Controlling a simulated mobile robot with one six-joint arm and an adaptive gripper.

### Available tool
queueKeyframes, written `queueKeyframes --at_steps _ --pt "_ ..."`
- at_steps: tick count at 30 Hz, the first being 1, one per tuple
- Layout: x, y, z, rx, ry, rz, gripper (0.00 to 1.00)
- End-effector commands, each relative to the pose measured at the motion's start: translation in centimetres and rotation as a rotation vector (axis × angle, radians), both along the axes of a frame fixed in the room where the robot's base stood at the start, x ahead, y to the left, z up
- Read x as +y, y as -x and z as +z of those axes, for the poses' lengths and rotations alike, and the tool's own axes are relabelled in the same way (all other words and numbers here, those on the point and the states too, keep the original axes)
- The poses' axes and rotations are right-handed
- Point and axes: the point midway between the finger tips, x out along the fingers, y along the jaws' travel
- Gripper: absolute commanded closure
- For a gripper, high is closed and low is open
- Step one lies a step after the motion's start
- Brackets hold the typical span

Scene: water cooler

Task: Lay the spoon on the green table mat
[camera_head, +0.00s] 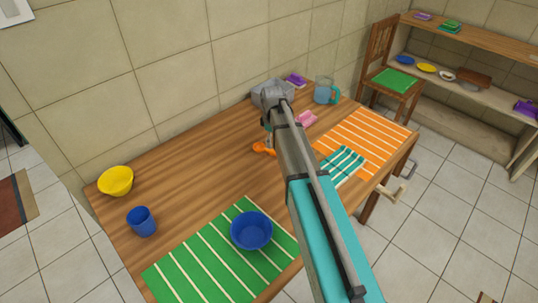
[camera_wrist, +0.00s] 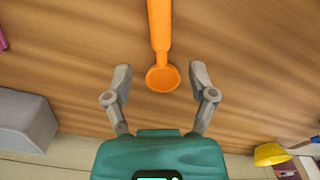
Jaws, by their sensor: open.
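The orange spoon (camera_head: 263,149) lies on the wooden table near its middle, just left of my arm. In the wrist view, the spoon (camera_wrist: 161,40) points down the picture, with its round end near my gripper (camera_wrist: 160,77). My gripper is open and empty. Its two fingers stand on either side of the spoon's round end, apart from it. In the head view my arm hides most of the gripper. The green table mat (camera_head: 190,270) with pale stripes lies at the table's front left. A blue bowl (camera_head: 251,231) stands on its right part.
A blue cup (camera_head: 142,221) and a yellow bowl (camera_head: 116,181) stand at the left. A grey box (camera_wrist: 25,120) shows in the wrist view.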

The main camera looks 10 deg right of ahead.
Motion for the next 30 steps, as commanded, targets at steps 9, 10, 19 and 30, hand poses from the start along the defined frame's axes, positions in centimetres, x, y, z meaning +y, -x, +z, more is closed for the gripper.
queueKeyframes --at_steps 9,10,19,30 --pt "0.0 0.0 -0.1 0.0 0.0 0.0 0.27" --pt "0.0 0.0 -0.1 0.0 0.0 0.0 0.27" --pt "0.0 0.0 -1.0 0.0 0.0 0.0 0.27" --pt "0.1 0.1 -3.9 0.0 0.0 0.0 0.27"
